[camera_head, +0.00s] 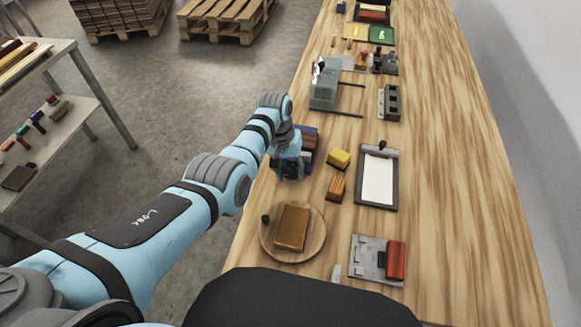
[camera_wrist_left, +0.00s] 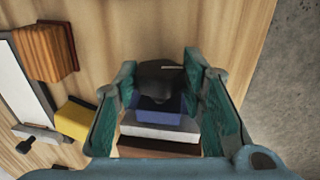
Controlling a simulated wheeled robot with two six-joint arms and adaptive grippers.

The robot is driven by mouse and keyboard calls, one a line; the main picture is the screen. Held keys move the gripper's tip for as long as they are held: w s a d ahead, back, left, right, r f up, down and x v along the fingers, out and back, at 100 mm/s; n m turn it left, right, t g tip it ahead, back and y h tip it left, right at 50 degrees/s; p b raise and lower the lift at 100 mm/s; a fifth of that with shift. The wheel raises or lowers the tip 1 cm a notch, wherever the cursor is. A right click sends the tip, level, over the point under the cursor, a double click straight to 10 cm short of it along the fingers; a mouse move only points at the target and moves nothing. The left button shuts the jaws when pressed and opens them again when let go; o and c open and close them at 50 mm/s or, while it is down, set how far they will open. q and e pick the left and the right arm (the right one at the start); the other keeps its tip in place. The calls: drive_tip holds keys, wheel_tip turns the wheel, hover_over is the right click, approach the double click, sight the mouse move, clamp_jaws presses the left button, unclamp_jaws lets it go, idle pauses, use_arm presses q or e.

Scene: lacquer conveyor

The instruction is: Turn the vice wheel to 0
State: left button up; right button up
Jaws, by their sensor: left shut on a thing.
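The vice (camera_head: 308,140) stands near the left edge of the long wooden bench, partly hidden by my left gripper in the head view. In the left wrist view its blue part (camera_wrist_left: 160,108), a pale grey block and a brown base show below the dark vice wheel (camera_wrist_left: 158,78). A short pale mark shows on the wheel; no numbers are readable. My left gripper (camera_head: 288,172) is at the vice's near side. In the left wrist view its green-padded fingers (camera_wrist_left: 160,95) are on either side of the wheel, shut on it. My right gripper is not in view.
A yellow block (camera_head: 339,159), an orange-brown block (camera_head: 336,188) and a clipboard (camera_head: 378,190) lie right of the vice. A round wooden board (camera_head: 268,246) with a brown block is nearer. The bench's right side is clear.

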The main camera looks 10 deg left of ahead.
use_arm(q)
drive_tip(key=shift+w+a+h, duration=0.1)
drive_tip(key=shift+a+h, duration=0.1)
drive_tip(key=shift+h, duration=0.9)
drive_tip(key=shift+a+f+h+b, duration=0.1)
drive_tip(key=shift+f+h+b, duration=0.05)
drive_tip(key=shift+h+b, duration=1.2)
drive_tip(key=shift+h, duration=0.15)
drive_tip(key=o, duration=1.1)
drive_tip(key=shift+w, duration=0.1)
drive_tip(key=shift+o, duration=0.2)
